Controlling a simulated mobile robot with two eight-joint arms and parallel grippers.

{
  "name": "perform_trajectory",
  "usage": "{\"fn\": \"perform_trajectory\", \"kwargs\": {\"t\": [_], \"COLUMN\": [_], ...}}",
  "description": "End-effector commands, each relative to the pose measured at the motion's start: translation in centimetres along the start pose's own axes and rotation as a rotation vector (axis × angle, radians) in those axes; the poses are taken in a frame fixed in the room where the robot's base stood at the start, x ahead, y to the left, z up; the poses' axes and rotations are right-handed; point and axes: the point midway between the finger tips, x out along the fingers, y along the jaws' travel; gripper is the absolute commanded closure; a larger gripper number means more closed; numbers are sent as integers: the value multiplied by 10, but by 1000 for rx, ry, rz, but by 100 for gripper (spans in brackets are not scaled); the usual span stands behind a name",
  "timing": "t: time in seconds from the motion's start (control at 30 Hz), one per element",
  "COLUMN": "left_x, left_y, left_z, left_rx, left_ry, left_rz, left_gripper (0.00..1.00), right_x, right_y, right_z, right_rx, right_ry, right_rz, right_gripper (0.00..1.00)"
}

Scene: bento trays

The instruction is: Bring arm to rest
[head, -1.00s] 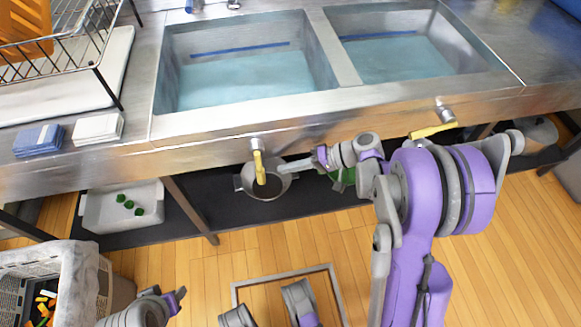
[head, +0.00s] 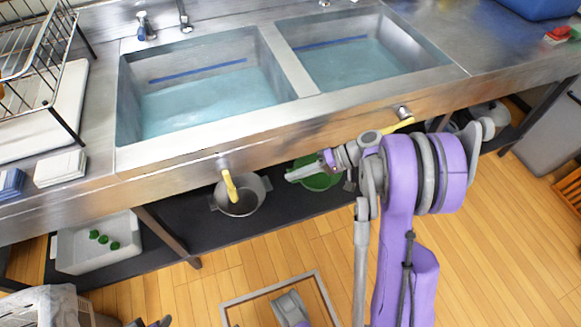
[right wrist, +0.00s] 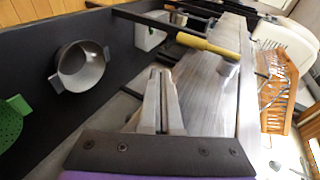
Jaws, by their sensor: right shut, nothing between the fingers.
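My right arm reaches in from the right in the head view, in front of the sink counter. Its gripper (head: 289,176) is shut and empty, apart from everything near it. It points left, right of the yellow-handled tap lever (head: 229,186) and in front of the green colander (head: 318,178). In the right wrist view the two fingers (right wrist: 159,78) lie together beside the counter front, with nothing between them. Only a small part of my left gripper (head: 158,323) shows at the bottom edge of the head view; its jaws cannot be made out.
The steel counter (head: 300,115) with two water-filled basins runs across. Below it, a dark shelf holds a metal pot (head: 240,208) and a white bin (head: 70,258) with green pieces. A second yellow lever (head: 398,125) sticks out near my right arm. The wooden floor (head: 490,250) at right is clear.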

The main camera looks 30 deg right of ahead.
Motion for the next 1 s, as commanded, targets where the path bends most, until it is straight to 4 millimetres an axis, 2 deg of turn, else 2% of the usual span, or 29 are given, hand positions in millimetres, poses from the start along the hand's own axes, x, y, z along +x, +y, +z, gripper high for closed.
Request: {"fn": "perform_trajectory", "kwargs": {"t": [0.27, 0.37, 0.47, 0.6, 0.7, 0.87, 1.0], "left_x": [0, 0, 0, 0, 0, 0, 0], "left_y": [0, 0, 0, 0, 0, 0, 0], "left_z": [0, 0, 0, 0, 0, 0, 0], "left_rx": [0, 0, 0, 0, 0, 0, 0], "left_ry": [0, 0, 0, 0, 0, 0, 0], "left_rz": [0, 0, 0, 0, 0, 0, 0], "left_gripper": [50, 50, 50, 50, 50, 50, 50], "right_x": [1, 9, 24, 45, 52, 49, 39], "right_y": [-1, -8, -20, -39, -48, -56, -59], "right_z": [1, 6, 20, 54, 82, 124, 154], "right_rx": [1, 9, 23, 25, -2, -90, -199], "right_ry": [-2, -17, -44, -86, -102, -100, -77], "right_rz": [4, 39, 127, 317, 455, 661, 806], "right_gripper": [100, 100, 100, 100, 100, 100, 100]}}
